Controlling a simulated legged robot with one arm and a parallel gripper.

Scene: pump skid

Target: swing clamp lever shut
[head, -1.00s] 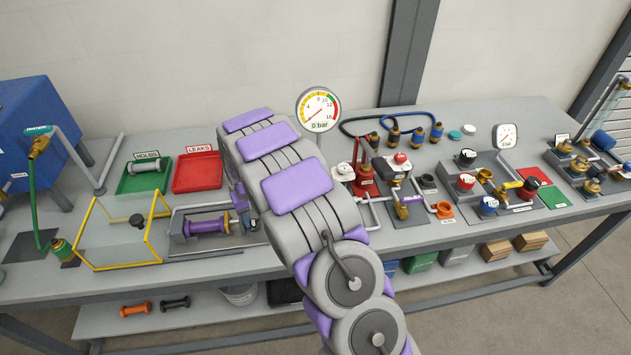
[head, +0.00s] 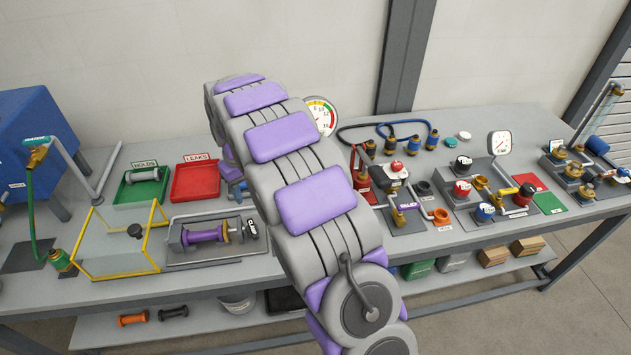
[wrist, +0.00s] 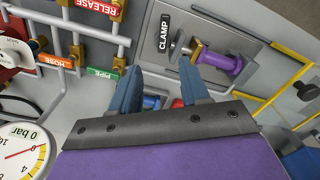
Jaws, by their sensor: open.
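The clamp fixture holds a purple spool-shaped piece (head: 203,235) lying flat on a grey plate on the bench. Its black CLAMP label (head: 252,229) is at the right end. In the wrist view the CLAMP label (wrist: 164,33) is at the top, and a grey metal lever (wrist: 180,46) stands between it and the purple piece (wrist: 220,61). My gripper (wrist: 158,82) is open and empty, its two blue fingers spread. The right fingertip is close below the lever; I cannot tell whether they touch. In the head view my arm hides most of the gripper.
Left of the clamp is a yellow-edged clear box (head: 120,250). Behind are a green HOLDS tray (head: 142,187) and a red LEAKS tray (head: 196,182). A pressure gauge (wrist: 25,148) and labelled pipework (wrist: 80,55) are left in the wrist view.

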